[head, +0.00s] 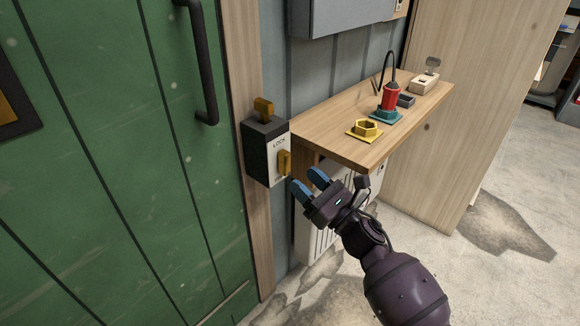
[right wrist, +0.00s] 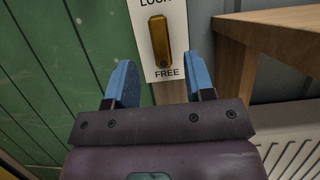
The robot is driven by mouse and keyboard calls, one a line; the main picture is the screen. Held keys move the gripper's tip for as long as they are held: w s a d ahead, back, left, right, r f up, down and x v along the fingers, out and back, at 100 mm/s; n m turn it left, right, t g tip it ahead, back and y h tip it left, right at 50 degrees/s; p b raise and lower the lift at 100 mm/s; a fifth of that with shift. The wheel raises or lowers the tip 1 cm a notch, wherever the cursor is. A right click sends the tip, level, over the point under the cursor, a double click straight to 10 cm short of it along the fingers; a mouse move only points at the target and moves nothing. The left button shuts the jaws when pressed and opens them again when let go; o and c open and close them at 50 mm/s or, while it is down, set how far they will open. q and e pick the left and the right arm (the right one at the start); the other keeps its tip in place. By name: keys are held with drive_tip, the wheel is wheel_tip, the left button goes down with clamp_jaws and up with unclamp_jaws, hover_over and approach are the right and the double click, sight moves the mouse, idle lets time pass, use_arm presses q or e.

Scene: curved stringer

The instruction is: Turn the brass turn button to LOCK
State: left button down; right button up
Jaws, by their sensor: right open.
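The brass turn button (head: 285,163) sits on the white face of a dark lock box (head: 257,150) fixed to the door frame. In the right wrist view the button (right wrist: 159,40) stands about upright, between the word LOCK above, partly cut off, and FREE below. My right gripper (head: 306,183) is open and empty, its blue fingers just below and right of the button in the head view. In the right wrist view its fingers (right wrist: 162,82) are spread on either side of the plate's lower part, with the button beyond and between their tips. My left gripper is not in view.
A brass piece (head: 264,106) tops the lock box. A green door (head: 120,170) with a dark handle (head: 203,60) is at left. A wooden shelf (head: 330,135) close at right holds a yellow hex part (head: 366,129) and a red tool (head: 390,97). A white radiator (head: 318,236) is below.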

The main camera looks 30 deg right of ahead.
sight(289, 165)
drive_tip(key=shift+x, duration=2.65)
clamp_jaws()
